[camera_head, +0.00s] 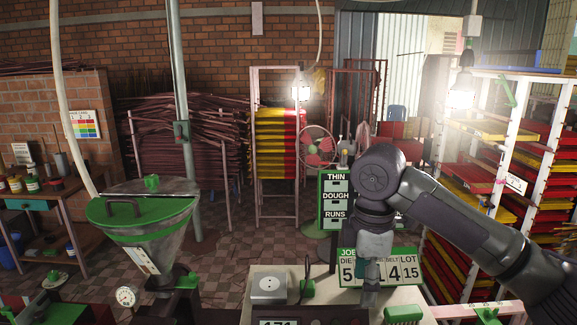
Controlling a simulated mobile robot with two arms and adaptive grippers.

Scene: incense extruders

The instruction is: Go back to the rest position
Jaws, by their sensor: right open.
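My right arm reaches in from the right edge, bends at a dark grey elbow-like joint and points down. My right gripper (369,290) hangs at its end, in front of the green job board (347,258) with number cards, and covers part of it. It is small and dark here; it is open, and I see nothing clearly held in it. Whether its tips touch the light work surface (325,310) cannot be told. My left gripper is not in view.
A green-lidded hopper (143,212) stands at left, with a dial gauge (126,296) below. A green "THIN DOUGH RUNS" board (336,216) stands behind. Tray racks (489,233) fill the right side. Tiled floor (235,235) is open beyond.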

